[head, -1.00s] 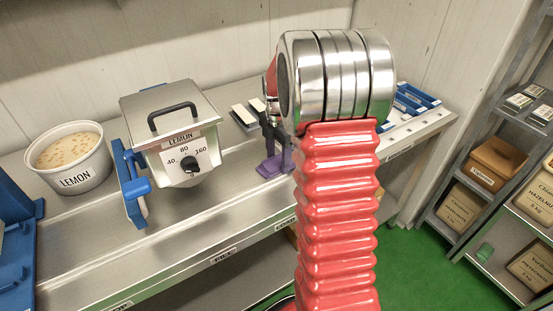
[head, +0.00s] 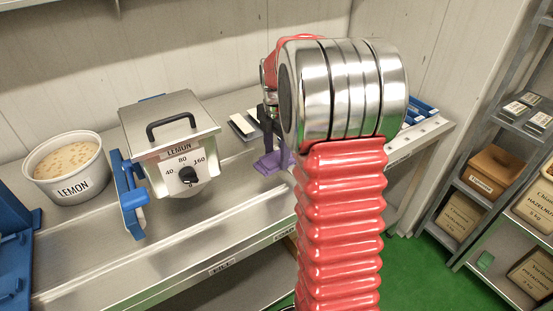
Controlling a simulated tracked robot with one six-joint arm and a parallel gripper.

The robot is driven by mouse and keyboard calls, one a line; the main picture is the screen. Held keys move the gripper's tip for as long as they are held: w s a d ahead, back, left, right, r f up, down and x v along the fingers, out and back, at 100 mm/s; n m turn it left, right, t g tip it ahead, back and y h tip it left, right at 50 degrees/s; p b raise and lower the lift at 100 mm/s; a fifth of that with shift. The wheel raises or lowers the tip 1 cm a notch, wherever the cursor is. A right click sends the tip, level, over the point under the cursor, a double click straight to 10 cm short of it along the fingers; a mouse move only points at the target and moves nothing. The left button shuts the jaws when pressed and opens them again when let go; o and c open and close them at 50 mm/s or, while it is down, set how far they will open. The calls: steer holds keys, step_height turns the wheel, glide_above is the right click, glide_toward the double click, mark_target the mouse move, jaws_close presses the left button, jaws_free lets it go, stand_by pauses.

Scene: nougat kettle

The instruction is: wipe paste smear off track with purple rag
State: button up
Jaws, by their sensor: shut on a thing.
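A purple rag (head: 270,163) hangs below my gripper (head: 268,140) and touches or nearly touches the steel bench top, right of the kettle. My gripper is shut on the rag; its fingers are dark and partly hidden by my red and chrome arm. The steel bench with its long track (head: 185,232) runs across the view. I make out no paste smear on the visible part of the track; the part behind my arm is hidden.
A steel kettle marked LEMON (head: 170,135) with a dial stands left of the rag, a blue part (head: 130,195) at its side. A LEMON tub (head: 68,168) is further left. White blocks (head: 243,126) lie behind the rag. A shelf rack with boxes (head: 494,170) stands right.

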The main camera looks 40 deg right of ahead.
steer(key=shift+r, duration=0.2)
steer(key=shift+r, duration=1.4)
steer(key=m, duration=0.4)
steer(key=shift+w+d+f+m, duration=0.1)
steer(key=shift+d+f+m, duration=0.05)
steer(key=shift+d+m, duration=0.2)
steer(key=m, duration=0.4)
steer(key=shift+w+d+f, duration=0.1)
steer(key=shift+w+d, duration=0.05)
steer(key=shift+d, duration=0.05)
steer(key=m, duration=0.4)
steer(key=shift+w+d+f, duration=0.1)
steer(key=shift+d+f, duration=0.05)
steer(key=shift+d, duration=0.05)
steer(key=m, duration=0.5)
steer(key=shift+w+d+f, duration=0.15)
steer(key=shift+d, duration=0.1)
